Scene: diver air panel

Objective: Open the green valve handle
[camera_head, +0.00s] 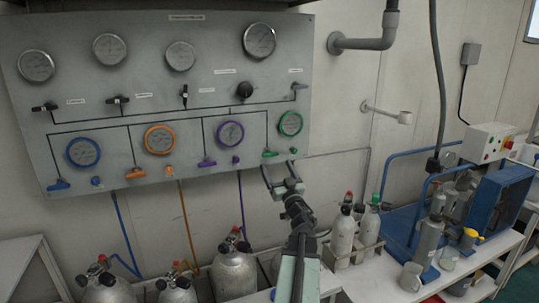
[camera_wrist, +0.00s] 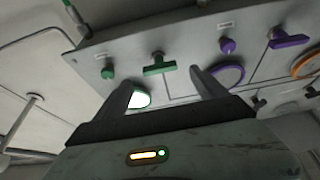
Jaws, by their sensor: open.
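The green valve handle (camera_head: 270,154) is a small T-shaped lever low on the right part of the grey panel, below the green-rimmed gauge (camera_head: 290,123). It also shows in the wrist view (camera_wrist: 158,66), between and beyond my fingertips. A round green knob (camera_head: 293,151) sits just right of the handle. My gripper (camera_head: 279,166) is open and empty, just below the handle. In the wrist view my gripper (camera_wrist: 162,82) has a finger on each side of the handle's line; I see no clear contact.
The grey panel (camera_head: 110,105) carries several gauges, with a purple handle (camera_head: 207,163) and an orange handle (camera_head: 136,174) to the left. Gas cylinders (camera_head: 233,272) stand below. White bottles (camera_head: 343,236) stand in a rack beside my arm. A blue-framed compressor (camera_head: 500,205) is at right.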

